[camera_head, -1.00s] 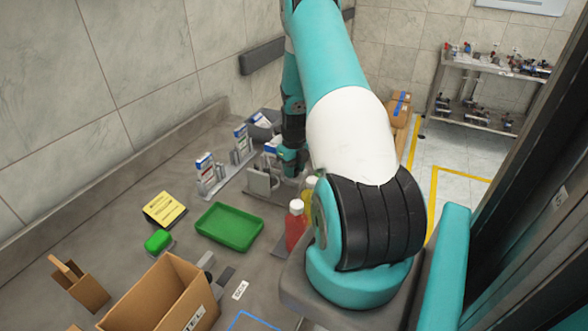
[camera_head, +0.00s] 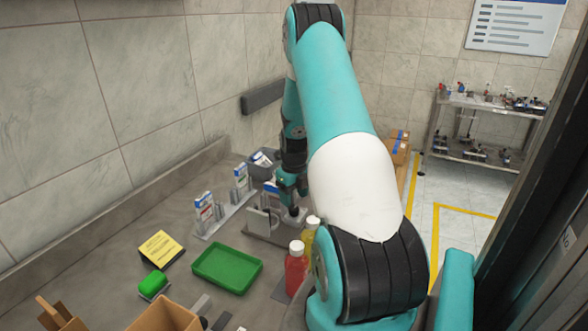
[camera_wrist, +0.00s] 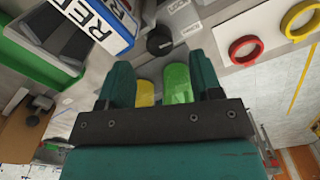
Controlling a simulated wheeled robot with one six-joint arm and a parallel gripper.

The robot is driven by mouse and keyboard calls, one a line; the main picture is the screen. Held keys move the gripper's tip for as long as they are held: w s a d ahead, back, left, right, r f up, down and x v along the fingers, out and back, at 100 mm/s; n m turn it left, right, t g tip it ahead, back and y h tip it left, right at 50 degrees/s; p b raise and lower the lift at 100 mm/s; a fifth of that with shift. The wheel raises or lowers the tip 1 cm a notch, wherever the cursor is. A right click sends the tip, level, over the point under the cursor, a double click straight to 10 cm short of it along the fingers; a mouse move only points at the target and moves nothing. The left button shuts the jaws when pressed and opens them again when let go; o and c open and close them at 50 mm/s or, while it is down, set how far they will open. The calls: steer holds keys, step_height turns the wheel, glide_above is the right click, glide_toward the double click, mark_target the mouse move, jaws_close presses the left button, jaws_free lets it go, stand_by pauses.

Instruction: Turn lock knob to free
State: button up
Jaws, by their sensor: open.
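A round black knob (camera_wrist: 160,42) shows in the wrist view on a grey plate (camera_wrist: 225,20), close to small "LOCK" lettering (camera_wrist: 178,7). My gripper (camera_wrist: 158,70) is open, its two teal fingers apart. The knob appears just past the fingertips, between their lines, and does not look gripped. A yellow cylinder (camera_wrist: 146,92) and a green cylinder (camera_wrist: 178,84) show between the fingers; I cannot tell their depth.
A red ring (camera_wrist: 244,48) and a yellow ring (camera_wrist: 300,22) lie right of the knob. Red (camera_head: 296,268) and yellow (camera_head: 309,233) bottles stand beside my arm. A green tray (camera_head: 228,268) lies in front of the fixture.

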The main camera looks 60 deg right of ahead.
mark_target(294, 208)
step_height(294, 208, up, 13)
steer(key=b, duration=0.1)
steer(key=shift+f+b, duration=0.15)
steer(key=shift+b, duration=0.25)
